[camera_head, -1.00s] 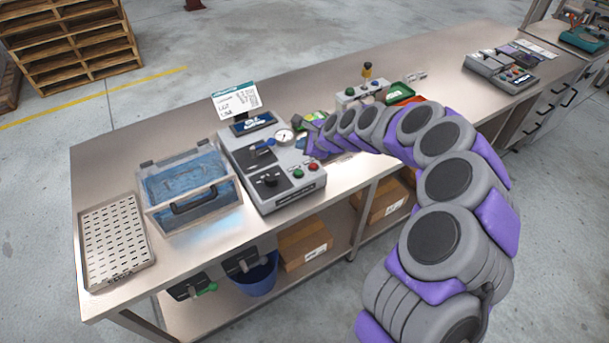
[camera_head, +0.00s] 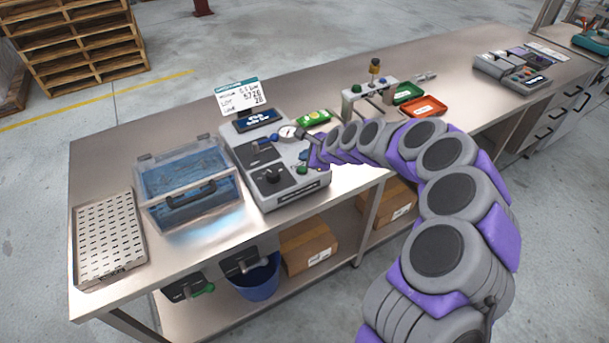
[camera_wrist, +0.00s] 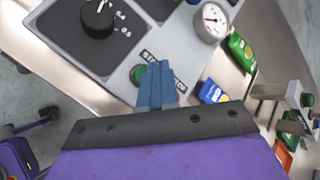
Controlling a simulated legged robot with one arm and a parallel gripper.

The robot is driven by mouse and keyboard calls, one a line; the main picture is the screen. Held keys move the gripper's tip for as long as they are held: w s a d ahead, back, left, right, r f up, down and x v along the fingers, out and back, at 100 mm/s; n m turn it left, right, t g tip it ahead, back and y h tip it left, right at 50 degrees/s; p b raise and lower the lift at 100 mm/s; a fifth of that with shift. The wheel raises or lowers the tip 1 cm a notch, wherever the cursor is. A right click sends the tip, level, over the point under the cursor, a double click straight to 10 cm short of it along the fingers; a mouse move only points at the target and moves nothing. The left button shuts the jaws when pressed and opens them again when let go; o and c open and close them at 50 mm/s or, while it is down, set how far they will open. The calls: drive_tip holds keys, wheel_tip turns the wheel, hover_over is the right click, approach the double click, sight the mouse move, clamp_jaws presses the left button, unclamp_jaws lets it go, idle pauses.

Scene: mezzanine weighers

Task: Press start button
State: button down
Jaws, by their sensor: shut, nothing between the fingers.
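The grey control machine (camera_head: 291,197) stands on the steel bench with a black knob (camera_head: 272,176), a gauge and a small display. A green button (camera_head: 302,169) shows near its front right corner; it also shows in the wrist view (camera_wrist: 138,74), partly covered by my fingers. My gripper (camera_head: 310,158) is over that corner. In the wrist view, its blue fingers (camera_wrist: 154,68) are shut and empty, with their tips just beside the green button. I cannot tell whether they touch it. The red button is hidden in the head view.
A clear-lidded blue box (camera_head: 188,200) and a perforated tray (camera_head: 108,240) stand left of the machine. A green packet (camera_head: 314,118) lies behind it. A small fixture (camera_head: 370,90) and green and red trays (camera_head: 424,107) stand to the right.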

sight(302, 169)
drive_tip(key=shift+a+f, duration=0.75)
drive_tip(key=shift+f, duration=0.25)
drive_tip(key=shift+d+r, duration=0.1)
drive_tip(key=shift+d, duration=0.55)
drive_tip(key=shift+a, duration=0.1)
drive_tip(key=shift+a, duration=0.4)
drive_tip(key=shift+d, duration=0.35)
drive_tip(key=shift+a, duration=0.25)
drive_tip(key=shift+d+f, duration=0.15)
drive_tip(key=shift+f, duration=0.05)
